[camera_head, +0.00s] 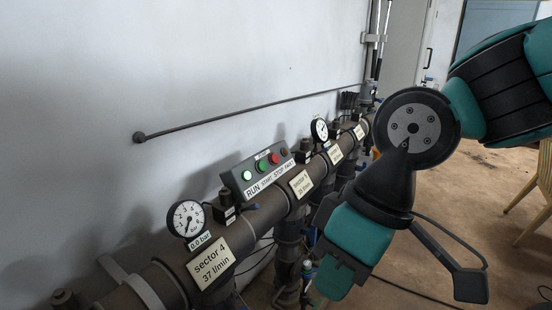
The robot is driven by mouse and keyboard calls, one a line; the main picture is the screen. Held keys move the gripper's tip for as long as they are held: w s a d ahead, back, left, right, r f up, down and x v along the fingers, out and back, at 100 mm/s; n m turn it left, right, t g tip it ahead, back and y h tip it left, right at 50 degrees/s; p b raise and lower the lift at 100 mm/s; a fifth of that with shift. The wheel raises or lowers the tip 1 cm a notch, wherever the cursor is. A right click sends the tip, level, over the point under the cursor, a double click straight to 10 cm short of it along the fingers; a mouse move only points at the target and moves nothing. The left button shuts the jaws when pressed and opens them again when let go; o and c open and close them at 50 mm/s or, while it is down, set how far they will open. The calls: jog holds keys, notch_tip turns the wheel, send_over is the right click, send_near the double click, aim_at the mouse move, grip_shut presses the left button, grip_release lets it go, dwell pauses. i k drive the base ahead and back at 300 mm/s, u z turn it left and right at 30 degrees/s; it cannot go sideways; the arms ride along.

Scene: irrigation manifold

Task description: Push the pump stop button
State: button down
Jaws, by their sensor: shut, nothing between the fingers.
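The pump control box (258,172) is a grey box with a white label strip reading RUN, START, STOP and a last word that looks like FAULT. It sits above the pipe, by the wall. The stop button (274,158) is the red one, right of the green start button (262,166). A pale green-white run lamp (247,175) is at the left end, a dark reddish lamp (284,152) at the right end. My gripper (335,270) is right of and lower in the picture than the box, pointing down, shut and empty, apart from the buttons.
A thick grey pipe (254,224) runs diagonally under the box, with sector plates such as the sector 4 plate (211,263). A near gauge (187,219) and a far gauge (319,130) stand on it. A thin rod (240,109) crosses the wall.

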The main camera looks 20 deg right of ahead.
aim_at(274, 158)
jog(key=z, duration=0.9)
jog(key=i, duration=0.75)
jog(key=z, duration=0.1)
